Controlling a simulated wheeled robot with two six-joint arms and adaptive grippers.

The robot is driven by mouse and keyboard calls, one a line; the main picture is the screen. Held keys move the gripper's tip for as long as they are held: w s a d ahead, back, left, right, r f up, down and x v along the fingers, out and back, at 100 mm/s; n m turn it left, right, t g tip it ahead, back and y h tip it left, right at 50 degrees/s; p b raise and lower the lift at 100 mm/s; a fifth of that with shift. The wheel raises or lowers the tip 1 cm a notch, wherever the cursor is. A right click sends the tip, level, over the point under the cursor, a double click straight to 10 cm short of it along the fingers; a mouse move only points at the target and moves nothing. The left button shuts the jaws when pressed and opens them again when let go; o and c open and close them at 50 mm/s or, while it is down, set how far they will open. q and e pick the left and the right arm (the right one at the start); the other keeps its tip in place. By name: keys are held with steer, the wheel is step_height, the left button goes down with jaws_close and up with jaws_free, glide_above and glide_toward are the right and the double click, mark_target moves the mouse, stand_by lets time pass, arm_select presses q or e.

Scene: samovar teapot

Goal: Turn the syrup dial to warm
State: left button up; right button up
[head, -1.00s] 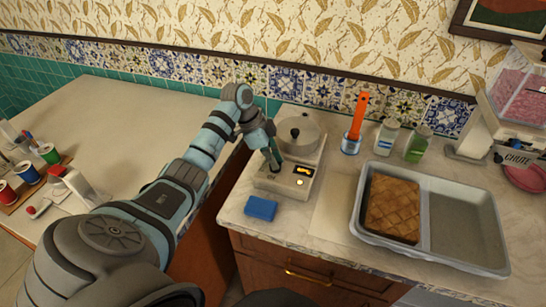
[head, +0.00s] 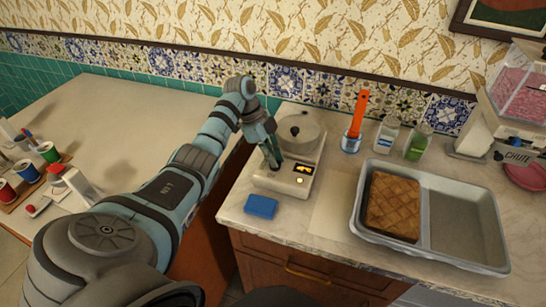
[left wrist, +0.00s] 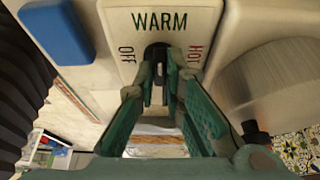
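The pale syrup warmer (head: 270,182) stands on the right-hand counter, with a lidded metal pot (head: 299,133) at its back and a small lit display. In the left wrist view its panel (left wrist: 185,20) reads OFF at left, WARM at top and HOT at right. The dark syrup dial (left wrist: 158,50) sits below the word WARM, largely hidden between my fingertips; its pointer is hard to make out. My left gripper (head: 273,163) reaches down to the warmer's front. In the left wrist view its green fingers (left wrist: 162,75) are close on both sides of the dial. My right gripper is not in view.
A blue sponge-like block (head: 261,207) lies just in front of the warmer. A grey two-part tray (head: 455,259) with a brown waffle-like slab (head: 393,208), a cup with an orange-handled tool (head: 353,139) and two small bottles stand to the right.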

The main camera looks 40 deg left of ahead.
arm_select(q)
steer(key=o, duration=0.4)
steer(key=w+v, duration=0.1)
steer(key=v, duration=0.6)
steer(key=shift+s+r, duration=0.25)
steer(key=shift+s, duration=0.3)
steer(key=shift+r, duration=0.1)
